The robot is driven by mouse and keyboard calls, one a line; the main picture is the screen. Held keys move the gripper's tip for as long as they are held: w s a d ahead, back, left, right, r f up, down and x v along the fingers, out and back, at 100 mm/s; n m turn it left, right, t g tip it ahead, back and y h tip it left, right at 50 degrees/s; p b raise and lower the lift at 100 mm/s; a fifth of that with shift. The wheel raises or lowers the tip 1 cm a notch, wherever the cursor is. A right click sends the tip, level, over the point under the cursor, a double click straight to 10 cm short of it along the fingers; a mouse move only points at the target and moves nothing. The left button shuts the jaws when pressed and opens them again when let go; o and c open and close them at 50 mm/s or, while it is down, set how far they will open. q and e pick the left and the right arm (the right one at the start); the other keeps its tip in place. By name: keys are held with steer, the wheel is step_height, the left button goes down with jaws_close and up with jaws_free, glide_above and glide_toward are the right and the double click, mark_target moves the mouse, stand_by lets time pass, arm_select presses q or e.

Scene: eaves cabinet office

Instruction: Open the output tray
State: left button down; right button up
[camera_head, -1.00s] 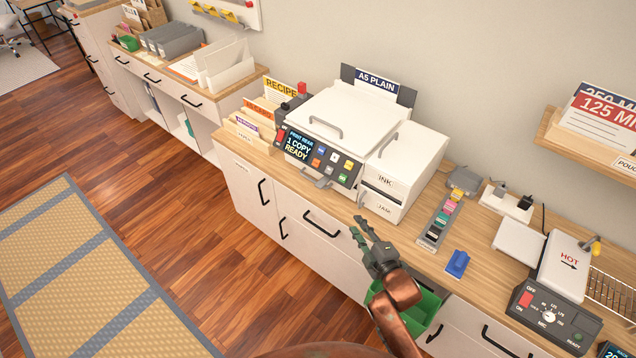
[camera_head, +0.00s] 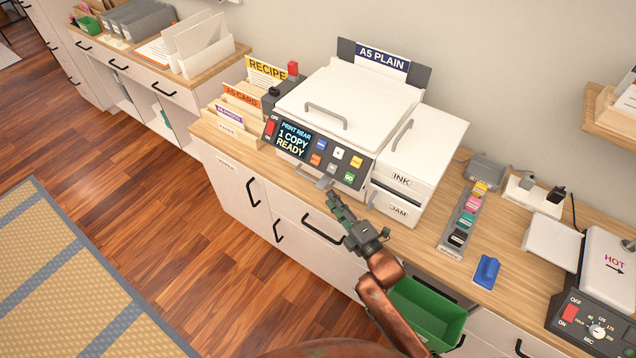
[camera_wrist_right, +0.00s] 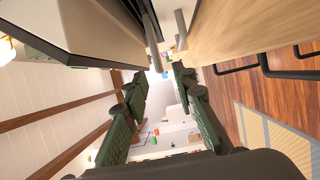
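The white printer (camera_head: 350,105) stands on the wooden counter, its screen reading "1 COPY READY". The output tray's grey handle (camera_head: 325,183) sticks out low on its front, below the button panel. The tray looks closed; its body is hidden inside the printer. My right gripper (camera_head: 337,203) is just in front of and below this handle, at the counter's front edge. In the right wrist view its two green fingers (camera_wrist_right: 160,108) are apart with nothing between them. A grey bar (camera_wrist_right: 181,30), likely the handle, lies beyond the fingertips. My left gripper is out of view.
The INK and JAM unit (camera_head: 405,180) is right of the panel. A stamp rack (camera_head: 465,218) and blue block (camera_head: 487,271) lie farther right. A green bin (camera_head: 430,315) sits below the counter beside my right arm. Drawer handles (camera_head: 322,230) protrude under the counter edge.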

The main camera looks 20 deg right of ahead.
mark_target(320, 185)
steer(key=b+x, duration=0.1)
steer(key=x, duration=0.6)
steer(key=shift+w+a, duration=0.15)
steer(key=shift+a, duration=0.05)
steer(key=shift+d, duration=0.1)
steer(key=shift+c, duration=0.4)
jaws_close()
